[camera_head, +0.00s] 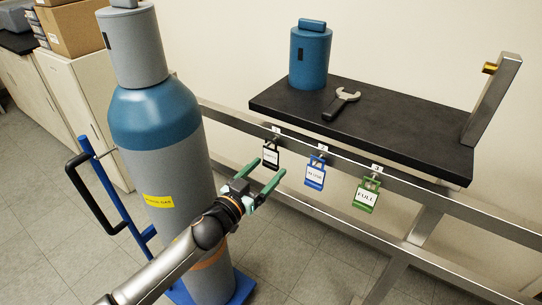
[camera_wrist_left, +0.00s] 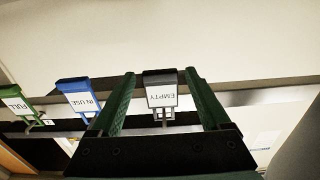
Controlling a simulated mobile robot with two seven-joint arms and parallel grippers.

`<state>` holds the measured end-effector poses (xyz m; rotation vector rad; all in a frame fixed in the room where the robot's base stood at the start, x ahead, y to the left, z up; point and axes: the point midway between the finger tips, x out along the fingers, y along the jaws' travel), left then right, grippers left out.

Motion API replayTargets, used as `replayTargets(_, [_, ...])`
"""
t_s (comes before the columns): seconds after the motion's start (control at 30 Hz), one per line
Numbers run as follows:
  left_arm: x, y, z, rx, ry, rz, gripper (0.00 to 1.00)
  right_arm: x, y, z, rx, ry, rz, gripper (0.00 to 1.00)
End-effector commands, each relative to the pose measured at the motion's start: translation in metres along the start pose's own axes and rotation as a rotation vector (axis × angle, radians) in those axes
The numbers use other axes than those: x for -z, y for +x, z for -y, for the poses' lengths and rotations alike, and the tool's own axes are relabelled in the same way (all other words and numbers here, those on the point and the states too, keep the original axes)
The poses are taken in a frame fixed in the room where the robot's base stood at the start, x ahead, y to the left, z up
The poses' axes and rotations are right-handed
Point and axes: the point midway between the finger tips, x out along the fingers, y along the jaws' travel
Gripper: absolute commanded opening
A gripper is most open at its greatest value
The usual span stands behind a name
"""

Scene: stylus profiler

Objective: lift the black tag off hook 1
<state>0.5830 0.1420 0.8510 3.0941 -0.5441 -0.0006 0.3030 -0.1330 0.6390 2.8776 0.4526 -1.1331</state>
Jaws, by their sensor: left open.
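The black tag (camera_head: 271,155) with a white label hangs on hook 1, the leftmost hook of the rail under the black shelf. In the left wrist view the black tag (camera_wrist_left: 160,90) reads EMPTY and appears upside down. My left gripper (camera_head: 265,170) has green fingers and is open, pointing at the tag. In the left wrist view its two fingertips (camera_wrist_left: 160,73) stand on either side of the tag, with gaps between them and it. Contact cannot be seen. My right gripper is not in view.
A blue IN USE tag (camera_head: 315,173) and a green FULL tag (camera_head: 366,195) hang to the right on the same rail (camera_head: 345,165). A large grey and blue gas cylinder (camera_head: 165,150) stands left. A wrench (camera_head: 341,104) and small blue cylinder (camera_head: 309,58) sit on the shelf (camera_head: 400,125).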

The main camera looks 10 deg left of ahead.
Motion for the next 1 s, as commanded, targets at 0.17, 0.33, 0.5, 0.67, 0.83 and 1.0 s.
replayTargets(0.17, [0.0002,0.0031,-0.0004,-0.001,0.000,0.000,0.80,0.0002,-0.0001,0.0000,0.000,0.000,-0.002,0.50])
replayTargets(0.33, [0.0002,0.0028,-0.0003,0.000,0.000,0.000,0.80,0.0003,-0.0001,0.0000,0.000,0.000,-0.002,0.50])
replayTargets(0.5, [0.0008,0.0027,0.0000,0.000,-0.001,0.000,0.80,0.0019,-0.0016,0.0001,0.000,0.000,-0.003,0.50])
replayTargets(0.67, [0.0001,0.0026,0.0005,0.001,-0.001,0.000,0.80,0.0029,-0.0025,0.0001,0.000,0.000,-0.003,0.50])
replayTargets(0.83, [0.0000,0.0026,0.0004,0.000,0.000,0.000,0.74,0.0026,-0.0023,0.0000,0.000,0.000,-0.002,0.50])
replayTargets(1.0, [0.0000,0.0026,0.0003,0.000,0.000,0.000,0.55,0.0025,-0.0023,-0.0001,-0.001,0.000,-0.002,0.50])
